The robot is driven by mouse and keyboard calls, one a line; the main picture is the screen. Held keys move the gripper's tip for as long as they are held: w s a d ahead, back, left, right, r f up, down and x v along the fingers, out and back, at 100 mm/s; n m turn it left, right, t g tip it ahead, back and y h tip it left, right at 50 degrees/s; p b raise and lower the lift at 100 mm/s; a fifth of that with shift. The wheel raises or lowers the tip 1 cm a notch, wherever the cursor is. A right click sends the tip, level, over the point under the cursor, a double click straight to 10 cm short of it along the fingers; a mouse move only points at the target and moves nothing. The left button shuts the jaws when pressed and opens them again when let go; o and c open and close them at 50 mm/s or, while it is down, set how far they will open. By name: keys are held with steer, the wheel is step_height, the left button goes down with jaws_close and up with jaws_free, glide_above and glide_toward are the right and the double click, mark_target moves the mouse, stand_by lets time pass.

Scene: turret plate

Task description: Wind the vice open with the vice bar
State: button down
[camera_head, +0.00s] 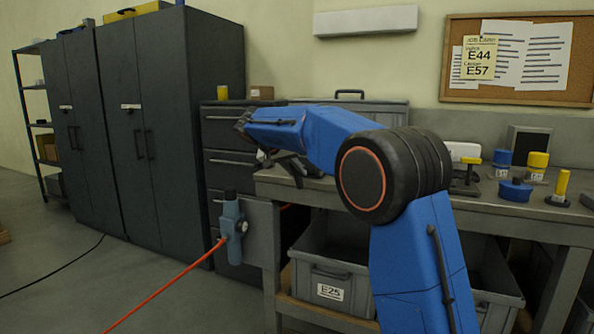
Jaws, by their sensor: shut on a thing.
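I cannot pick out the vice; my forearm and wrist cover much of that end of the bench.
A blue unit (231,228) with an orange hose (165,290) hangs at the bench's left end. Blue and yellow pieces (515,190) stand on the right of the bench. A grey crate (330,270) labelled E25 sits below. Dark cabinets (150,110) stand left; open floor lies before them.

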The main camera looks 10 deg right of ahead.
steer(key=n+g+h, duration=0.1)
steer(key=h, duration=0.1)
steer(key=shift+f+n+h, duration=0.15)
steer(key=shift+n+h, duration=0.15)
steer(key=n+g+h, duration=0.1)
steer(key=h, duration=0.1)
steer(key=shift+d+n+h, duration=0.1)
steer(key=shift+n+h, duration=0.2)
steer(key=shift+d+n+g+h, duration=0.2)
steer(key=shift+n+g+h, duration=0.2)
steer(key=shift+n+h, duration=0.65)
steer(key=shift+r+n+h, duration=0.2)
steer(key=shift+n+h, duration=0.45)
steer(key=shift+h, duration=0.3)
steer(key=shift+r, duration=0.1)
steer(key=c, duration=1.7)
jaws_free()
steer(key=shift+o, duration=0.2)
steer(key=shift+a, duration=0.1)
